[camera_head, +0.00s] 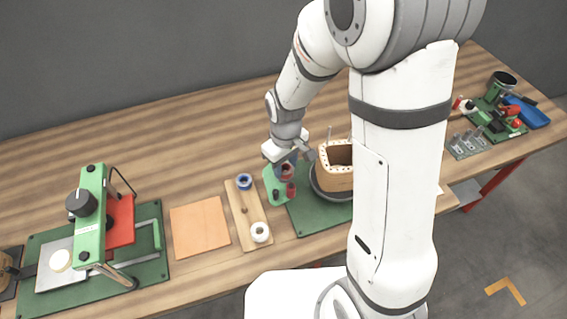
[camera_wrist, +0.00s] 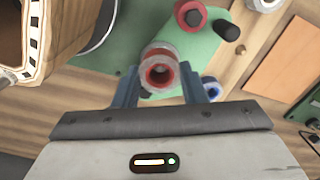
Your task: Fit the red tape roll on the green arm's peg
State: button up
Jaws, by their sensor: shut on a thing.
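My gripper (camera_wrist: 159,84) is shut on the red tape roll (camera_wrist: 157,75), which has a red core and a pale grey outer side. The roll's open bore faces the wrist camera. In the head view my gripper (camera_head: 287,164) is over the green arm (camera_head: 272,182), with the held roll (camera_head: 286,172) between its fingers. In the wrist view the green arm (camera_wrist: 205,52) lies behind the roll and carries a second red round piece (camera_wrist: 190,14) and a black knob (camera_wrist: 226,31). The roll hides what is behind it, so I cannot tell whether it touches a peg.
A wooden board (camera_head: 239,205) to the left holds a blue roll (camera_head: 244,181) and a white roll (camera_head: 260,231). A wooden coil box (camera_head: 333,174) stands close on the right. An orange mat (camera_head: 199,227) and a green press (camera_head: 90,215) are farther left.

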jog(key=shift+f, duration=0.5)
jog(key=shift+r, duration=0.15)
jog(key=shift+r+p, duration=0.9)
jog(key=shift+r, duration=0.3)
jog(key=shift+r, duration=0.1)
jog(key=shift+f, duration=0.3)
jog(key=shift+f+b, duration=0.35)
jog(key=shift+b, duration=0.25)
jog(key=shift+f, duration=0.2)
